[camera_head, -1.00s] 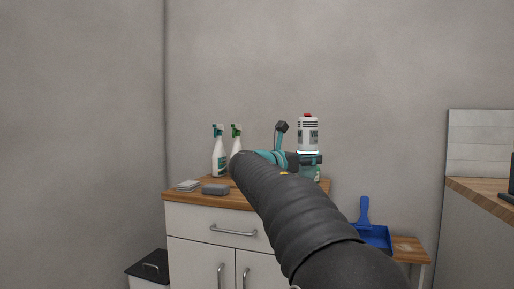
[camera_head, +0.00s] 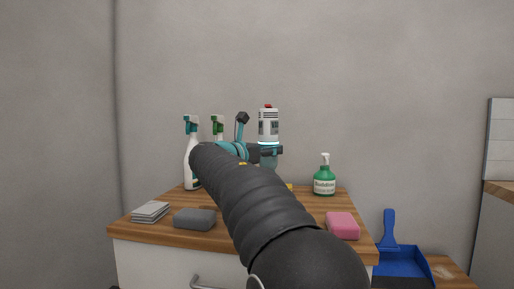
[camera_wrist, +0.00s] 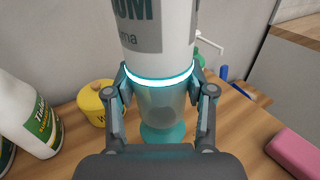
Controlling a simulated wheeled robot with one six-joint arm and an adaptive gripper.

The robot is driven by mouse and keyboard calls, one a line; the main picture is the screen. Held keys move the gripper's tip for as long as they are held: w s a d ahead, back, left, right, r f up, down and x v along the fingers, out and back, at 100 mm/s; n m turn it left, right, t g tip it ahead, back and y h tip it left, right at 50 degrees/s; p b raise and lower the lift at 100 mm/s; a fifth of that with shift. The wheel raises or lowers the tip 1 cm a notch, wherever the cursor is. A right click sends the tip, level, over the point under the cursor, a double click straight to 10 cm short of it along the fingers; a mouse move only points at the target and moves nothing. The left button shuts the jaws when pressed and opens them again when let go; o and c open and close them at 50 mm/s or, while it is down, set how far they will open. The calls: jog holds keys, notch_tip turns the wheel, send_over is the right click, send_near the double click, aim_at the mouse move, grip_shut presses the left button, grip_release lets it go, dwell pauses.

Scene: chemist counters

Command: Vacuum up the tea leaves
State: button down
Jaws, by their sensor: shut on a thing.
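My gripper (camera_wrist: 160,90) is shut on a handheld vacuum (camera_wrist: 160,112), with one finger on each side of its clear teal lower part. The vacuum has a white body with grey bands and a glowing ring. In the head view the vacuum (camera_head: 268,125) stands upright above the wooden counter top (camera_head: 270,207), partly behind my arm. I cannot tell whether it touches the counter. No tea leaves show in either view.
Two spray bottles (camera_head: 192,160) stand left of the vacuum. A yellow pot (camera_wrist: 93,102), a green pump bottle (camera_head: 324,181), a pink sponge (camera_head: 342,226), a grey block (camera_head: 195,219) and stacked cloths (camera_head: 150,212) are close by. A blue dustpan (camera_head: 402,264) is lower right.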

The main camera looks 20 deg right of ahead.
jog(key=shift+w+a, duration=0.15)
jog(key=shift+w, duration=0.15)
notch_tip(320, 180, down, 6)
jog(key=b, duration=0.6)
jog(key=shift+s+r, duration=0.1)
jog(key=shift+r, duration=0.15)
jog(key=shift+f+b, duration=0.35)
jog(key=shift+f, duration=0.45)
jog(key=shift+s+a, duration=0.1)
jog(key=shift+s, duration=0.05)
jog(key=shift+s+a, duration=0.5)
jog(key=shift+s, duration=0.3)
jog(key=shift+s+a, duration=0.5)
jog(key=shift+s, duration=0.3)
jog(key=shift+s+d, duration=0.1)
jog(key=shift+d, duration=0.05)
jog(key=shift+s+d, duration=0.5)
jog(key=shift+d, duration=0.2)
jog(key=shift+s+d, duration=0.45)
jog(key=shift+d, duration=0.25)
